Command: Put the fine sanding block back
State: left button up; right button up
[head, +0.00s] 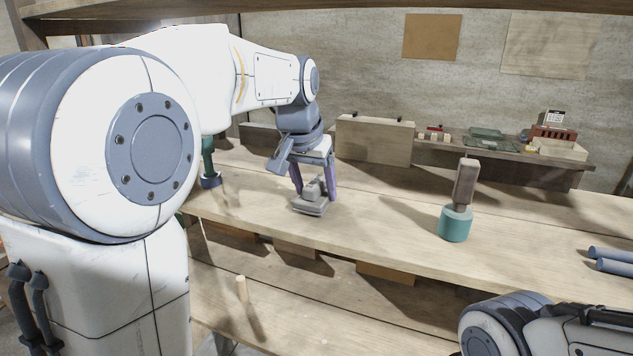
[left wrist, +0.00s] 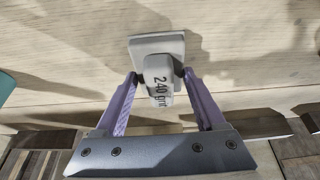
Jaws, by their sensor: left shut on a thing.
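The fine sanding block (head: 309,207) is a grey block with a raised grip, low over the workbench (head: 385,215) or resting on it; I cannot tell which. In the left wrist view the block (left wrist: 158,45) shows a flat pale base, and its grip is marked "240 grit". My left gripper (head: 315,188) points down with its purple fingers on either side of the grip, shut on it. The fingers also show in the left wrist view (left wrist: 160,84). My right gripper is out of view; only part of that arm shows at the lower right.
A teal cylinder with a brown wooden piece (head: 465,187) stands upright right of the block. A wooden box (head: 374,141) and a shelf with small items (head: 490,147) line the back. Blue-grey rods (head: 612,266) lie at the right edge. The bench between is clear.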

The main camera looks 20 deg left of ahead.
aim_at(309, 188)
pick_arm(q)
jog(key=shift+f, duration=0.2)
jog(key=shift+f, duration=0.2)
jog(key=o, duration=1.3)
jog(key=shift+r, duration=0.15)
jog(key=shift+r, duration=0.2)
jog(key=b+v, duration=0.1)
jog(key=v, duration=0.6)
jog(key=shift+r+b, duration=0.15)
jog(key=shift+b, duration=0.2)
